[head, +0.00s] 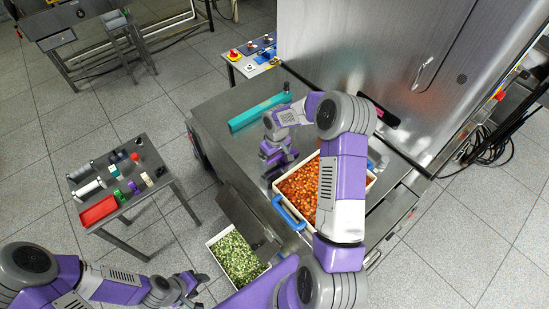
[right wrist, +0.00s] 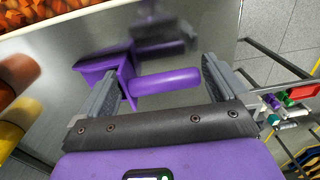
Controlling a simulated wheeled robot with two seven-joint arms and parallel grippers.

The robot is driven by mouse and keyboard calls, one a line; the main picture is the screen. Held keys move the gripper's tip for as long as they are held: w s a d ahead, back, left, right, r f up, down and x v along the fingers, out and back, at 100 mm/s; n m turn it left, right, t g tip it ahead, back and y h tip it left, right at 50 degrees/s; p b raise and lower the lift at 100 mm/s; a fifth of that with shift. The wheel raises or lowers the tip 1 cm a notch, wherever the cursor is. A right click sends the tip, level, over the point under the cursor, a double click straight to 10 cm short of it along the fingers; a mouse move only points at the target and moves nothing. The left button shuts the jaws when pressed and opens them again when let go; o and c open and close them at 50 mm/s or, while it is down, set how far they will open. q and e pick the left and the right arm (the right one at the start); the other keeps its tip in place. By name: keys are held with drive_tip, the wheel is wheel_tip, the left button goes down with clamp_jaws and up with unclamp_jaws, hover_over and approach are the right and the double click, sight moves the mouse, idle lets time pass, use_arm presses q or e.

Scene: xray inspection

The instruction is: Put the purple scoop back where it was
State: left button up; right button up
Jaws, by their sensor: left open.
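The purple scoop (right wrist: 165,82) shows in the right wrist view, with a boxy bowl at left and a round handle pointing right. It is over the steel worktop (right wrist: 215,30); I cannot tell whether it rests on it. My right gripper (right wrist: 160,72) is open, with one finger by the bowl and the other beyond the handle's end. In the head view my right gripper (head: 277,157) is low over the worktop beside the crate of orange pieces; the scoop cannot be told apart from the purple gripper there. My left gripper (head: 190,287) is open and empty at the lower left.
A crate with blue handles (head: 291,214) holds orange pieces right of my right gripper. A teal bar (head: 260,112) lies behind it. A crate of green pieces (head: 237,258) stands lower down. A side table (head: 150,200) at left carries a red tray (head: 98,211) and small items.

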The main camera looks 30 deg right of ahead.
sight(276, 159)
wheel_tip(276, 159, up, 12)
drive_tip(key=shift+d+r, duration=0.25)
drive_tip(key=shift+d, duration=0.05)
idle(0.3)
drive_tip(key=shift+s+f, duration=0.1)
idle(0.4)
